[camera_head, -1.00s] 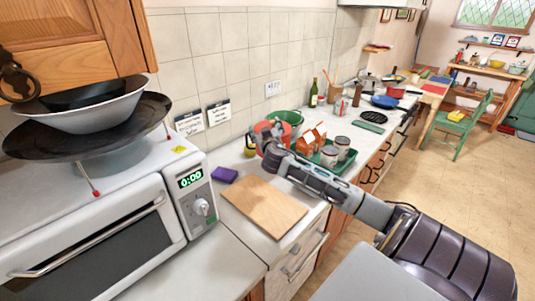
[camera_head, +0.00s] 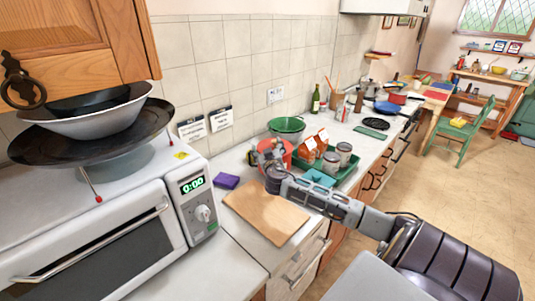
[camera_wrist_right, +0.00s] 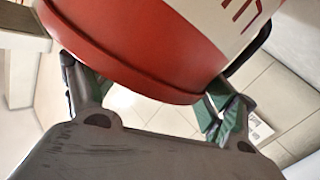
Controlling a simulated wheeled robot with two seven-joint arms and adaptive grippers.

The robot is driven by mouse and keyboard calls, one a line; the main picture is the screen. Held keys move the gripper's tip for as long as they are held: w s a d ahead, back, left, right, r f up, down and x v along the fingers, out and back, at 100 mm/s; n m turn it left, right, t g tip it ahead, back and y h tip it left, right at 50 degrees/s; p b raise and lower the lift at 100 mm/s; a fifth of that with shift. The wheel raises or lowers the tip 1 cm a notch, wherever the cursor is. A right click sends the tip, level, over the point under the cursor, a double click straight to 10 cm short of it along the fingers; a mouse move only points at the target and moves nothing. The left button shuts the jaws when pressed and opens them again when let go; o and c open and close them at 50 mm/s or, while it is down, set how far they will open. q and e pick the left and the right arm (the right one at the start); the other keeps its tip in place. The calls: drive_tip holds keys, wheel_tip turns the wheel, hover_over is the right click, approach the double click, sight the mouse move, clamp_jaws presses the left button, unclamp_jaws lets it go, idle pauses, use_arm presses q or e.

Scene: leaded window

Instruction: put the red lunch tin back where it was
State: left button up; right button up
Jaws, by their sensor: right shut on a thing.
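The red lunch tin (camera_head: 288,157) is held by my right gripper (camera_head: 268,153) above the counter, between the wooden board and the green colander. The gripper and wrist hide part of it in the head view. In the right wrist view the tin (camera_wrist_right: 150,45) fills the top of the picture as a large red round body with a pale band and red lettering. The right fingers (camera_wrist_right: 150,105) lie on either side of it. The tin's underside and any contact with the counter cannot be made out. My left gripper is in neither view.
A green colander (camera_head: 287,125) stands behind the tin. A wooden board (camera_head: 265,213), a purple item (camera_head: 226,181) and a microwave (camera_head: 195,205) are nearer. The board is bare.

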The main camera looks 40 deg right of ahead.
drive_tip(key=shift+f, duration=1.1)
drive_tip(key=o, duration=1.6)
drive_tip(key=shift+f, duration=0.1)
drive_tip(key=shift+o, duration=0.2)
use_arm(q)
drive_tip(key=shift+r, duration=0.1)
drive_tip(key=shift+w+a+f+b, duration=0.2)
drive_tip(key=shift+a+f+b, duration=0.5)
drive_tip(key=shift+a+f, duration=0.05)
use_arm(e)
drive_tip(key=v, duration=1.2)
